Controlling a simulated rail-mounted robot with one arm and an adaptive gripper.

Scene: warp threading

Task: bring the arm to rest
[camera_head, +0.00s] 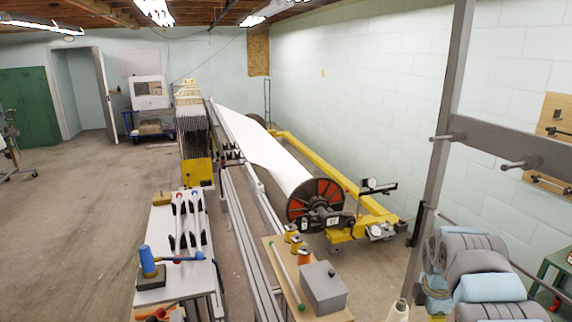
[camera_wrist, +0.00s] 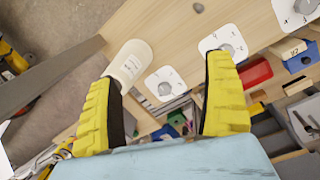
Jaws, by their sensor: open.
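My gripper (camera_wrist: 160,82) shows in the wrist view with its two yellow, black-padded fingers spread wide apart. It is open and holds nothing. A white rounded piece (camera_wrist: 130,62) appears beyond the left fingertip; how far off it is I cannot tell. My arm (camera_head: 485,265), with grey and light blue links, is folded at the lower right of the head view. My gripper's fingers cannot be made out there.
Beyond the fingers are a wooden board (camera_wrist: 185,30) with white dial plates and a red bin (camera_wrist: 255,72). In the head view, a white worktable (camera_head: 165,285), a grey box (camera_head: 324,288) and a grey upright post (camera_head: 440,130) stand nearby. Open floor (camera_head: 80,230) lies left.

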